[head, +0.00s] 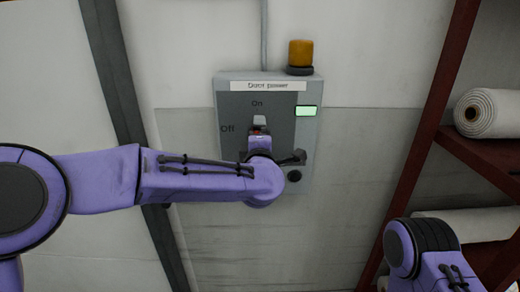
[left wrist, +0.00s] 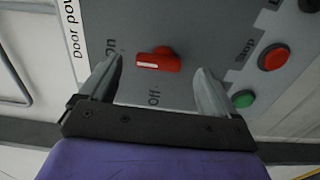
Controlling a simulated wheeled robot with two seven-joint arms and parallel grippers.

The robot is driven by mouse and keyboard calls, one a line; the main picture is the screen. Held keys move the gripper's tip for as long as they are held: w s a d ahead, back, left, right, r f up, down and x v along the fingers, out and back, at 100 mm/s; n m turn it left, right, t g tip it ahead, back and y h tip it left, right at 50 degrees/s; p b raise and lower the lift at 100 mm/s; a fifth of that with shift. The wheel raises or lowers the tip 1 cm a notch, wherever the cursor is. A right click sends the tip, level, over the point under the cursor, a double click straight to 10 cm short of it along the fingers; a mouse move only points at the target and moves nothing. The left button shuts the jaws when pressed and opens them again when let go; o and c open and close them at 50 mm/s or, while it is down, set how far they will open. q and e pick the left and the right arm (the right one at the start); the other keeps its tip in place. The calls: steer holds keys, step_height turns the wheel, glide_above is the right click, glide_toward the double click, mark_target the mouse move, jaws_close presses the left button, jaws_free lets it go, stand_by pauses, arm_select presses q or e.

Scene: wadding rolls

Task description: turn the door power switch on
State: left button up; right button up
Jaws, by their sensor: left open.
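The grey door power box (head: 307,130) is on the wall, with "On" above and "Off" to the left of its switch. The red door power switch (left wrist: 158,60) shows clearly in the left wrist view; its white mark points toward the "On" label. In the head view only a bit of red shows between my fingers. My left gripper (left wrist: 157,85) is open, its two fingers on either side of the switch, with visible gaps between. It also shows in front of the box in the head view (head: 259,131). My right gripper is out of view; only part of that arm shows.
A green-lit indicator (head: 306,111) is on the box, and an amber beacon (head: 300,54) sits on top. A red button (left wrist: 273,57) by "Stop" and a green button (left wrist: 243,99) lie right of the gripper. A red-brown rack (head: 432,135) holds white rolls (head: 490,113).

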arm_select(q)
steer(key=s+b, duration=0.2)
steer(key=s, duration=0.5)
steer(key=shift+s, duration=0.4)
